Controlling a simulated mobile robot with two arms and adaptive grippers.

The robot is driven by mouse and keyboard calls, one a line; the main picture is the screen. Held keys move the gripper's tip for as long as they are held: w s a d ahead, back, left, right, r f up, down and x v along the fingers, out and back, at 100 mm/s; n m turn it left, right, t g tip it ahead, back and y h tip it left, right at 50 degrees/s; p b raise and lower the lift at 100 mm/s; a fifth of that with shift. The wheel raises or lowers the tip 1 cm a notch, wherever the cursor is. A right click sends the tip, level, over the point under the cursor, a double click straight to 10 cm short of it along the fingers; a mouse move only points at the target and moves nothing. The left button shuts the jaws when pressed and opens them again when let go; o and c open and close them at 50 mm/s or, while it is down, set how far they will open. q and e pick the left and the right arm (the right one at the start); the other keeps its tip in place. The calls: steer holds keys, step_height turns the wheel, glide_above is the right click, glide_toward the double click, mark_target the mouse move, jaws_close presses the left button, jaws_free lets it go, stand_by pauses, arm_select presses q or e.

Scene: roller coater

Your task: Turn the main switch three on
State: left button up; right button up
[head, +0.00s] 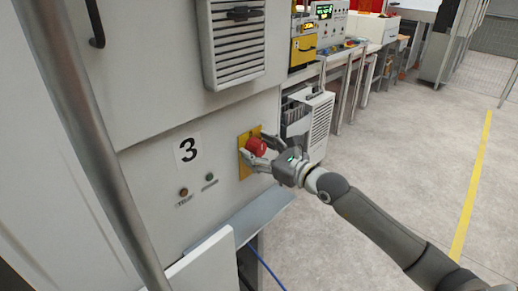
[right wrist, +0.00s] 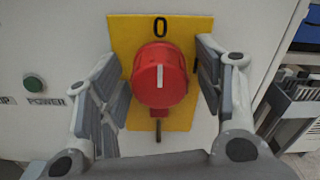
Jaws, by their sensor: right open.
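In the right wrist view the red knob (right wrist: 160,75) has a white mark pointing up toward the "0" on the yellow plate (right wrist: 125,38). My right gripper (head: 262,151) is open, its fingers on either side of the knob. In the right wrist view the right gripper (right wrist: 158,95) shows gaps between both fingers and the knob. My left gripper is not in view.
Left of the switch are a red indicator (head: 184,192) and a green power indicator (head: 210,177). A vent grille (head: 235,45) sits above. A metal pole (head: 95,150) crosses the left side. A ledge (head: 240,220) juts out below. Open floor (head: 400,150) lies to the right.

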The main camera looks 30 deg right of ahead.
steer(key=c, duration=1)
steer(key=m+p, duration=0.1)
steer(key=m, duration=0.1)
steer(key=shift+r+m, duration=0.1)
steer(key=shift+m, duration=0.3)
steer(key=shift+r+m+p, duration=0.1)
steer(key=shift+m+p, duration=0.7)
steer(key=m+p, duration=0.8)
steer(key=m, duration=0.2)
steer(key=shift+f+m+p, duration=0.2)
steer(key=shift+m+p, duration=0.15)
steer(key=shift+m, duration=1.35)
